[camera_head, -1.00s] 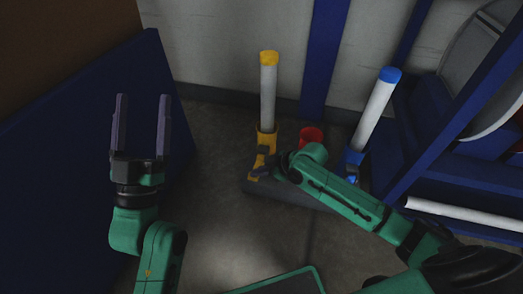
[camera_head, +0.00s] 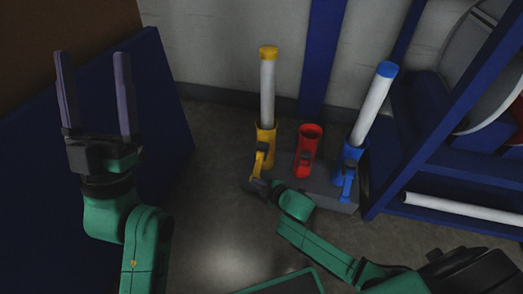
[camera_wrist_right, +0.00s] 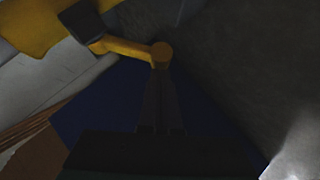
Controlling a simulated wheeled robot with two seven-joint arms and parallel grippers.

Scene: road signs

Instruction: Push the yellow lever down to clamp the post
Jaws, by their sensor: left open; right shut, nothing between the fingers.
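A white post (camera_head: 267,95) with a yellow cap stands upright in the yellow holder (camera_head: 266,134). The yellow lever (camera_head: 258,164) slants downward from the holder's front. My right gripper (camera_head: 255,186) is shut and empty at the lever's lower end. In the right wrist view, the yellow lever (camera_wrist_right: 130,47) ends in a round knob right at the tips of my shut fingers (camera_wrist_right: 161,80); whether they touch cannot be told. My left gripper (camera_head: 95,95) is open and empty, raised at the left, away from the holders.
A red holder (camera_head: 309,135) without a post and a blue holder (camera_head: 354,148) with a blue-capped post (camera_head: 375,108) share the grey base (camera_head: 325,196). A blue rack (camera_head: 455,160) stands at the right, a blue panel (camera_head: 165,90) at the left. Floor between is clear.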

